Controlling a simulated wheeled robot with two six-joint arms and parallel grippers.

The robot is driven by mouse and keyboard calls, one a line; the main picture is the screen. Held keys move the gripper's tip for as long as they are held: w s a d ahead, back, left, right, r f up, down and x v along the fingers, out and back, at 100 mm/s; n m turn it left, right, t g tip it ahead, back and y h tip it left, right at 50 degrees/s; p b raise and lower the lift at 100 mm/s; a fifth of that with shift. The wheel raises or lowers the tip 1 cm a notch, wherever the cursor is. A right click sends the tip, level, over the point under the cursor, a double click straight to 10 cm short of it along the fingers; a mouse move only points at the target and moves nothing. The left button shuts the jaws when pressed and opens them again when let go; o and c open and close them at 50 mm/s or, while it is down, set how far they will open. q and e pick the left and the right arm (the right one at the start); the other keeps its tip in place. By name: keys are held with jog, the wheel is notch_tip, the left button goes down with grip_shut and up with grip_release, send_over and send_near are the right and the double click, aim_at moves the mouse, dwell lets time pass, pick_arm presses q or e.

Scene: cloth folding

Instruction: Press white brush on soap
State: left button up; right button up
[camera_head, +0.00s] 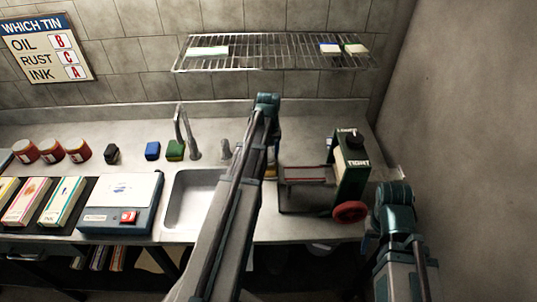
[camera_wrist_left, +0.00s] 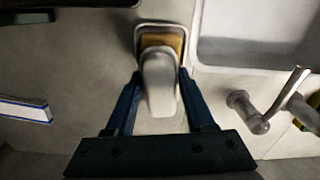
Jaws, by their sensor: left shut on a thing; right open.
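My left gripper (camera_wrist_left: 160,80) is shut on the white brush (camera_wrist_left: 160,85), whose pale rounded body fills the space between the fingers in the left wrist view. Just beyond the brush, the yellow-brown soap (camera_wrist_left: 163,40) sits in a pale-rimmed dish. The brush overlaps the soap's near part, and I cannot tell whether they touch. In the head view my left arm covers the brush and most of the soap, with only a sliver of yellow (camera_head: 271,171) showing beside it. My right arm stands at the lower right, with its gripper fingers out of sight.
The sink (camera_head: 190,195) and faucet (camera_head: 183,130) lie left of my left arm. A green press (camera_head: 350,170) with a red wheel stands to the right. A wire rack (camera_head: 275,52) hangs above the back of the counter. A blue and a green block stand by the faucet.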

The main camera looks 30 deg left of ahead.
pick_arm(q)
jog(key=shift+f+b, duration=0.5)
jog(key=shift+b, duration=0.1)
dwell(1.6)
notch_tip(320, 180, up, 7)
jog(key=p, duration=0.7)
jog(key=shift+f, duration=0.1)
dwell(0.4)
